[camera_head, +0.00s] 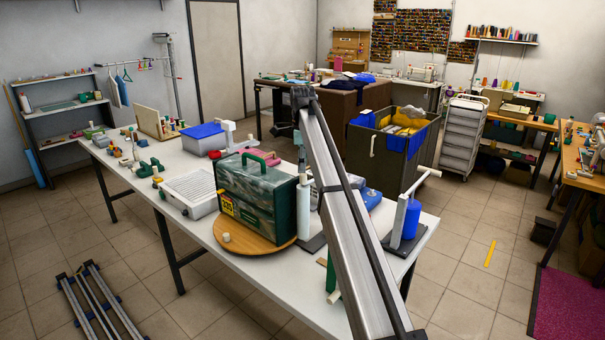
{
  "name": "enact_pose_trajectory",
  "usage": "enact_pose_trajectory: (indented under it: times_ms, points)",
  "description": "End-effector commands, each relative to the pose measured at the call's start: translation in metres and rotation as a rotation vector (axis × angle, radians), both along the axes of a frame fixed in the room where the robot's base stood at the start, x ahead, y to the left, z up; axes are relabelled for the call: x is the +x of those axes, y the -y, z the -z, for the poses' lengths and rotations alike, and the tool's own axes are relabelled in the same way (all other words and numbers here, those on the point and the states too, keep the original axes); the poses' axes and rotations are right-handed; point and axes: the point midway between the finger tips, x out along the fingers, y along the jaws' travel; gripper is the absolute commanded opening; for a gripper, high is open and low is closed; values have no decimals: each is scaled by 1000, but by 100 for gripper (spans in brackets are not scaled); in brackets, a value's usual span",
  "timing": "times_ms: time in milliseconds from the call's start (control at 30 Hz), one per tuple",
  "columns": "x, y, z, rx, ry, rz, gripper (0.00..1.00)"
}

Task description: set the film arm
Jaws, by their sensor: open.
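A blue roll (411,219) stands upright on a dark base at the right end of the long white table (213,263). A pale, slanted arm (424,182) rises beside the roll; I take this to be the film arm, but cannot be sure. A dark green bagged bundle (257,207) with a green handle and a yellow label stands on a round wooden turntable (259,247). The turntable has a pale knob (226,237) near its front left edge. My gripper is not clearly visible. A long grey metal beam crosses the view and hides part of the table between bundle and roll.
A blue-lidded box (203,139), a white slatted tray (190,193) and small green tools crowd the table's left half. A wheeled bin (384,158) with blue and yellow cloth stands behind. Metal rails (97,302) lie on the floor at lower left. Floor at right is mostly clear.

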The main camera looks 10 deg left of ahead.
Motion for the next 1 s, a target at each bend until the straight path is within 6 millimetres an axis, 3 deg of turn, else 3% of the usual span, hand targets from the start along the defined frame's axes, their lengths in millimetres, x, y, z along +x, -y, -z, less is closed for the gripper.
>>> enact_pose_trajectory:
  times_ms: [200,433,867,1000]
  points:
    - [1,-1,-44,1,2,0,52]
    - [1,0,-68,0,0,0,52]
    - [0,0,-73,0,0,0,52]
    - [-1,9,-56,4,-4,-12,52]
